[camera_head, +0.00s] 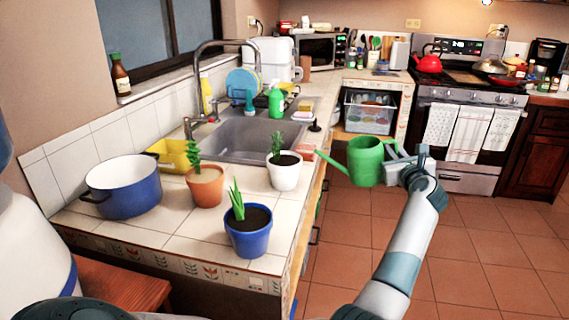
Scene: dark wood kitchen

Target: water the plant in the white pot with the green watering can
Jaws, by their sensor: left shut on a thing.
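The green watering can (366,162) is held in the air off the counter's right edge, above the floor. It looks about upright, its spout pointing left toward the white pot. My left gripper (397,168) is shut on its handle side, on the right; the fingers partly hide the handle. The white pot (285,175) with a small leafy plant (277,146) stands upright on the tiled counter, near the sink. The spout tip is a little right of this pot; whether it overhangs the counter edge is hard to tell. My right gripper is not in view.
A terracotta pot (205,188) and a blue pot (247,238) with plants stand left and in front of the white pot. A large blue cooking pot (124,188) is farther left. The sink (250,138) and tall faucet lie behind. The floor at right is clear.

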